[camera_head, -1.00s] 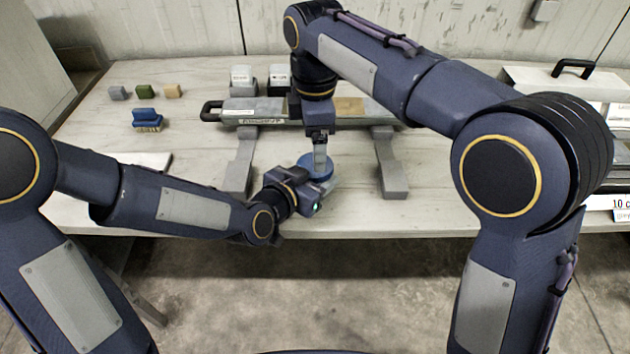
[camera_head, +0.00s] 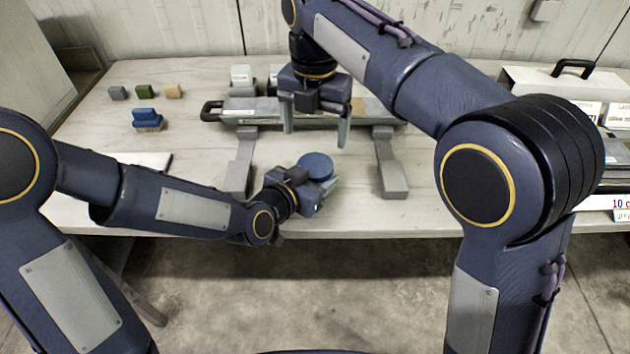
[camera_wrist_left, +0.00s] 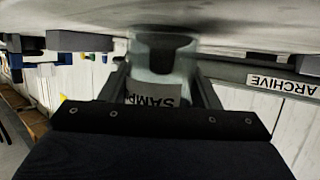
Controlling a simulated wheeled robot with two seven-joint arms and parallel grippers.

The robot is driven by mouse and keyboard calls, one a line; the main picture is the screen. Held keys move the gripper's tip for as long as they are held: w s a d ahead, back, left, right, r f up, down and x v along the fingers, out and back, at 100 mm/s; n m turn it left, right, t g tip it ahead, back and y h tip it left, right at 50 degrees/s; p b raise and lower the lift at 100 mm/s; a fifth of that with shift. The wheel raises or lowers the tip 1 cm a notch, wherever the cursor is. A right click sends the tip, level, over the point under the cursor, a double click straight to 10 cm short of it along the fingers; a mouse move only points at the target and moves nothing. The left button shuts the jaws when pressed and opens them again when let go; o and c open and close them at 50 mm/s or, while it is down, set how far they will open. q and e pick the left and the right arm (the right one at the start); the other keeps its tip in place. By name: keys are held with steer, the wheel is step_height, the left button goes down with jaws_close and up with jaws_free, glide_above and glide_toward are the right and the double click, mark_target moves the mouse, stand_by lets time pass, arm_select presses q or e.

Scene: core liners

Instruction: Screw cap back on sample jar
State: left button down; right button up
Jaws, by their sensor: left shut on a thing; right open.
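The sample jar (camera_wrist_left: 156,92) stands at the table's front, with part of a label reading "SAMP" in the left wrist view. My left gripper (camera_head: 325,187) is shut around the jar from the left. The round blue cap (camera_head: 315,166) lies flat on top of the jar in the head view. I cannot tell how tightly it sits, and the left wrist view does not show it. My right gripper (camera_head: 316,128) is open and empty, fingers pointing down, above and behind the cap and apart from it.
A blue brush (camera_head: 147,119) and small blocks (camera_head: 144,91) are at left. A white case (camera_head: 540,82) stands at right. The table's front edge is close to the jar.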

mark_target(315, 164)
steer(key=shift+f, duration=0.15)
steer(key=shift+f, duration=3.9)
steer(key=c, duration=1)
steer(key=m, duration=0.3)
steer(key=o, duration=1.1)
steer(key=shift+c, duration=0.2)
